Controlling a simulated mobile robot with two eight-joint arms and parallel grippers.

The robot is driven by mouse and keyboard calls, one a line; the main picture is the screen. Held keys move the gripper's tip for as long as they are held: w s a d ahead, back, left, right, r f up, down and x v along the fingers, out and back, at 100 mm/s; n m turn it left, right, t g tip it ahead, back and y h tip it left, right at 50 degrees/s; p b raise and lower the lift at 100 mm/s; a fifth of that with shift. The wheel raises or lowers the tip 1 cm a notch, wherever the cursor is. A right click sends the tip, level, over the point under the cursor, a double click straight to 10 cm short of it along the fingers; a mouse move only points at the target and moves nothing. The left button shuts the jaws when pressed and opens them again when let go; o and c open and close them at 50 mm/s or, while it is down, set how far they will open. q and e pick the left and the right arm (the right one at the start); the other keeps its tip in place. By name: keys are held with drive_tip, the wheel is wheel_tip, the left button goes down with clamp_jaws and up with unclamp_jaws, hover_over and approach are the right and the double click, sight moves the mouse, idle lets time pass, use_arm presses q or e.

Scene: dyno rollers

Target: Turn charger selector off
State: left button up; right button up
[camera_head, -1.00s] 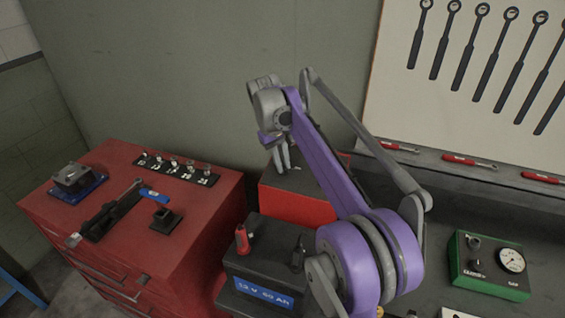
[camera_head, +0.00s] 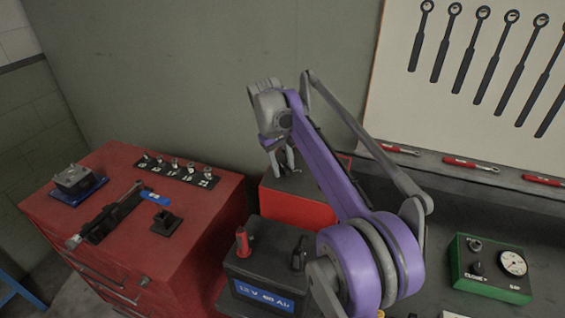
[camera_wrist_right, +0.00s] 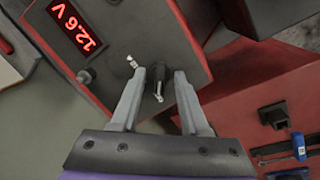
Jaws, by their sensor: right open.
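The charger (camera_head: 298,205) is a red box with a dark top face, standing behind the battery in the head view. In the right wrist view the charger (camera_wrist_right: 100,75) shows a lit red display (camera_wrist_right: 76,27) reading 12.6 V. Its selector (camera_wrist_right: 157,78) is a dark knob with a pale pointer; a small white label mark is beside it. My right gripper (camera_wrist_right: 160,74) is open, with one finger on each side of the selector. I cannot tell whether either finger touches it. In the head view my right gripper (camera_head: 281,163) is at the charger's top. My left gripper is not in view.
A black battery (camera_head: 266,262) with a red terminal cap stands in front of the charger. A red tool cabinet (camera_head: 110,215) with tools on top is at left. A green gauge box (camera_head: 490,270) is at right. Wrenches hang on the back board (camera_head: 400,100).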

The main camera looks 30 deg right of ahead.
wheel_tip(320, 180, up, 11)
drive_tip(key=a, duration=0.2)
drive_tip(key=shift+f, duration=0.2)
drive_tip(key=shift+a, duration=0.1)
idle(0.4)
